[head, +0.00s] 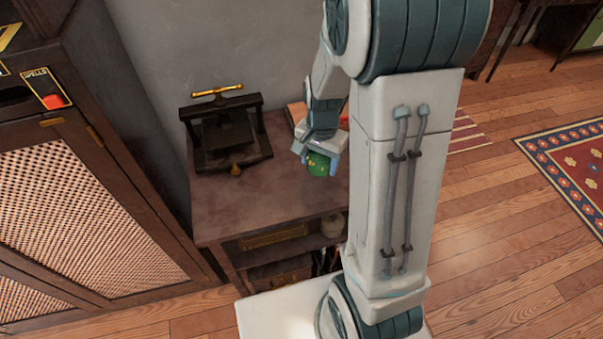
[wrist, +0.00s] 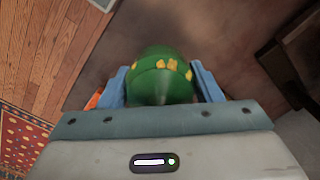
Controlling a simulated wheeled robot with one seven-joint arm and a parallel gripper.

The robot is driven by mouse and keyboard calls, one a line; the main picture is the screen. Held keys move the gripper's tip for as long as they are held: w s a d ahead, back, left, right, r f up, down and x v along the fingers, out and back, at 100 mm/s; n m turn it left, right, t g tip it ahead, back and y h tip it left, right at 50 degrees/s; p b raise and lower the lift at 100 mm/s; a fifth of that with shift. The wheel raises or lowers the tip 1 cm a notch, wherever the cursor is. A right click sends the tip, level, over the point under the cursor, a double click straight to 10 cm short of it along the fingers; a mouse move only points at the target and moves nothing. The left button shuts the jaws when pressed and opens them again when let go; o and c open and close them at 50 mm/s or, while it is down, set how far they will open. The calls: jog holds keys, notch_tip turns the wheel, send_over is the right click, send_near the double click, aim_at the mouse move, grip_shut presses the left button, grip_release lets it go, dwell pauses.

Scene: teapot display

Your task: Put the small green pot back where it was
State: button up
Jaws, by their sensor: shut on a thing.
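The small green pot (head: 318,165) is held between the fingers of my gripper (head: 318,160), over the right part of the brown cabinet top. In the wrist view the green pot (wrist: 160,75), with yellow marks on it, sits between the two blue fingers of my gripper (wrist: 163,85). My gripper is shut on it. I cannot tell whether the pot's underside touches the cabinet top (head: 255,200).
A dark press with a brass handle (head: 222,125) stands on the left of the cabinet top. A small orange-brown object (head: 297,112) lies behind my gripper. A tall cabinet with woven doors (head: 80,210) stands at left. The front middle of the top is clear.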

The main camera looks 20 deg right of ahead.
aim_at(303, 184)
jog(key=a, duration=0.1)
jog(key=w+a+f, duration=0.1)
jog(key=a+f, duration=0.1)
jog(key=shift+w+a+f, duration=0.2)
jog(key=shift+w+a, duration=0.05)
jog(key=shift+a, duration=0.05)
jog(key=shift+a+f, duration=0.1)
jog(key=shift+f, duration=1.95)
jog(key=shift+f, duration=0.2)
jog(key=o, duration=1.1)
